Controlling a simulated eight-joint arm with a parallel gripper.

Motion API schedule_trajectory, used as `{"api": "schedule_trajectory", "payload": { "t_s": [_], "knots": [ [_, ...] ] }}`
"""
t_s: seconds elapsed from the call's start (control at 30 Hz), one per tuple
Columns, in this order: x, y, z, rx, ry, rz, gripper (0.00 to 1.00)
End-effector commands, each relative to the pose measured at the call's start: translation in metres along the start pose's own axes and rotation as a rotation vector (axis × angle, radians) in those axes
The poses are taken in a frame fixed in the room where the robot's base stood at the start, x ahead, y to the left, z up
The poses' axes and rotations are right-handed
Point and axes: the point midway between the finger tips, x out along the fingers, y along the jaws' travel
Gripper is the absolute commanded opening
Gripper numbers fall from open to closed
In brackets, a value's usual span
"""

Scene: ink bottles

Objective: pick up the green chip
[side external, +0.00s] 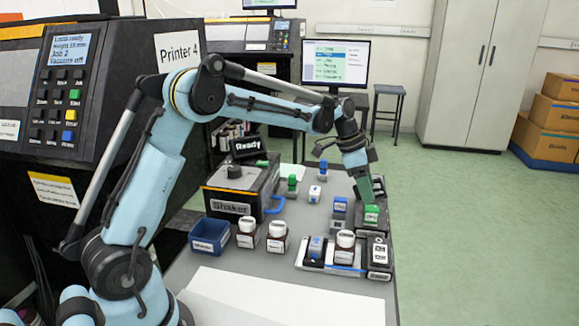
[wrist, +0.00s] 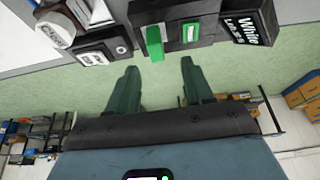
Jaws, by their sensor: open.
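My gripper (side external: 368,202) reaches down at the right end of the grey table in the side view. Its two dark green fingers are spread with nothing between them in the wrist view (wrist: 158,76). A bright green chip-like piece (wrist: 154,43) stands in a black holder just beyond the fingertips, apart from them and roughly in line with the gap. In the side view a green piece with a white label (side external: 371,214) sits right below the fingers; whether they touch it cannot be told there.
A black block labelled White (wrist: 246,28) stands beside the holder. In the side view, white-capped bottles (side external: 277,237), a blue bin (side external: 209,236), a shaker (side external: 240,190) and another green piece (side external: 292,184) stand on the table. The table's right edge is close to my gripper.

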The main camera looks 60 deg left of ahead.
Motion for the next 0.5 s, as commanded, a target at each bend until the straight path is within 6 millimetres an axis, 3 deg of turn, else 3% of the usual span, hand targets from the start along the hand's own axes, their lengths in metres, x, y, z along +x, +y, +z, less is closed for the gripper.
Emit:
{"api": "schedule_trajectory", "payload": {
  "t_s": [0.27, 0.5],
  "knots": [
    [0.022, 0.001, 0.001, -0.001, 0.000, -0.001, 0.51],
    [0.055, 0.005, 0.003, 0.000, 0.000, -0.001, 0.51]
  ]
}}
